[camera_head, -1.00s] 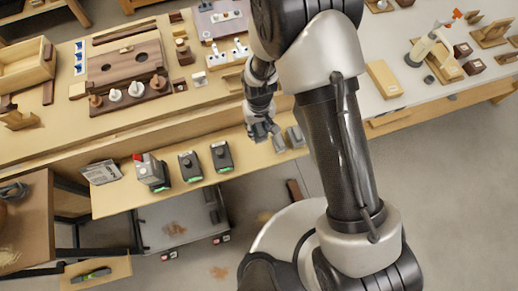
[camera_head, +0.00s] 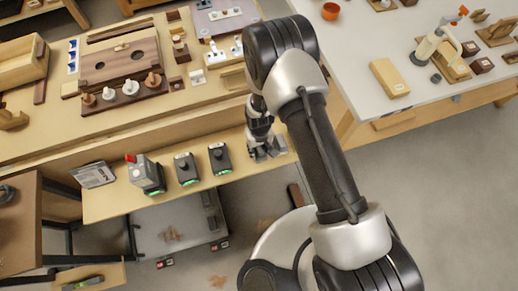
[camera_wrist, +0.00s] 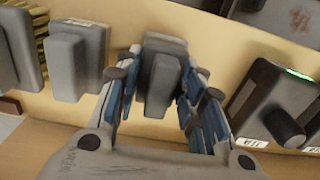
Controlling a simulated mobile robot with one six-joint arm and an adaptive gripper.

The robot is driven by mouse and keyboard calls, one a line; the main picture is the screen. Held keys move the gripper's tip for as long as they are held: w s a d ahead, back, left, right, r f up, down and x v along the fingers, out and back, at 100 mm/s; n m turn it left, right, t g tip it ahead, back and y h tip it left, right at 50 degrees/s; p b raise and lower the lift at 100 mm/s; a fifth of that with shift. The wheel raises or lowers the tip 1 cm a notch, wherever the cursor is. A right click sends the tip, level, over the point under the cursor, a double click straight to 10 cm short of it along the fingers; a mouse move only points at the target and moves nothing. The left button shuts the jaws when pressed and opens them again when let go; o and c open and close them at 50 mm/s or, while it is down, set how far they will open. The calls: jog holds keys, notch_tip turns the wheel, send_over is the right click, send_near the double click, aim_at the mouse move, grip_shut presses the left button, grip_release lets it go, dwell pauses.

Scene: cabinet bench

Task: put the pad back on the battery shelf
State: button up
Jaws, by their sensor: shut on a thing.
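My gripper (camera_wrist: 160,100) is shut on a grey block-shaped pad (camera_wrist: 162,85), with its blue-lined fingers on both sides of it. The pad is at the battery shelf (camera_wrist: 220,62), a pale wooden ledge; I cannot tell whether it rests on the shelf. In the head view my gripper (camera_head: 262,153) is over the right part of the battery shelf (camera_head: 105,207), right of the batteries. The pad is hard to make out there. A black battery (camera_wrist: 275,105) with a green light is on the right in the wrist view.
Beside the held pad stands a similar grey block (camera_wrist: 78,62), with a yellow-bristled brush (camera_wrist: 22,50) beyond it. The workbench (camera_head: 130,120) rises behind the shelf.

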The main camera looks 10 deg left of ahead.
jog(key=shift+f, duration=0.15)
jog(key=o, duration=1)
notch_tip(320, 180, up, 12)
jog(key=p, duration=0.4)
jog(key=shift+r, duration=0.25)
